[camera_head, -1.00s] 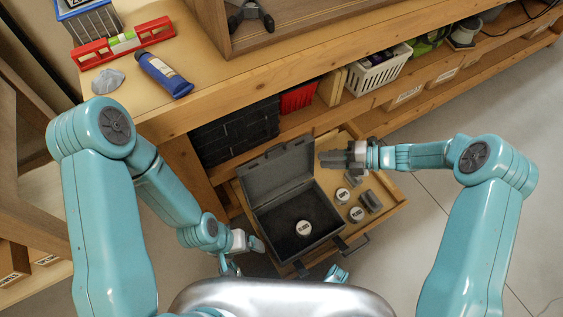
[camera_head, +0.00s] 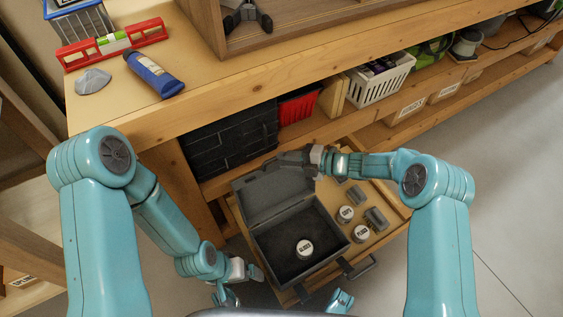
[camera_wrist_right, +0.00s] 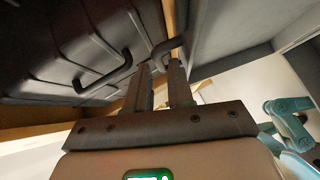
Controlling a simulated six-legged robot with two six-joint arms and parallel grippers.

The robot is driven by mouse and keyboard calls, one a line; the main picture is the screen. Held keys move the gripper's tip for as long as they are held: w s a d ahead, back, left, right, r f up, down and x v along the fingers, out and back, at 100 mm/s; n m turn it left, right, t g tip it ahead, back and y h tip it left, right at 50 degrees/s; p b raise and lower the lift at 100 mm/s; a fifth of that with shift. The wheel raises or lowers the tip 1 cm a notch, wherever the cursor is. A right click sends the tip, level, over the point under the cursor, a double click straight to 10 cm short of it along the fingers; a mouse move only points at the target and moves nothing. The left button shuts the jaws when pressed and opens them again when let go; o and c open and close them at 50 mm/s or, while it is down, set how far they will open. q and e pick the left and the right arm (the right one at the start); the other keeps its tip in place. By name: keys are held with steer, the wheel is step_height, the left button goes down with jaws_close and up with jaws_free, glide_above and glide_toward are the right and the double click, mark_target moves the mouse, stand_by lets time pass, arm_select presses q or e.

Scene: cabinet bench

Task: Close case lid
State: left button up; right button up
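The grey case (camera_head: 285,268) sits in a pulled-out wooden drawer, with a round labelled tin (camera_head: 305,248) inside it. Its lid (camera_head: 272,193) stands open, tilted back toward the bench. My right gripper (camera_head: 285,161) is at the lid's upper back edge, above and behind it; I cannot tell whether it touches. In the right wrist view its two fingers (camera_wrist_right: 160,88) are apart, with no clear object held between them. My left gripper (camera_head: 255,270) is low by the case's front left corner, its fingers too small to judge.
Right of the case, the drawer holds two labelled tins (camera_head: 361,233) and small grey blocks (camera_head: 376,218). A black ribbed box (camera_head: 235,135) stands on the shelf close behind the lid. The bench edge (camera_head: 300,60) overhangs it. The floor at right is clear.

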steer(key=shift+x, duration=1)
jaws_close()
stand_by(0.7)
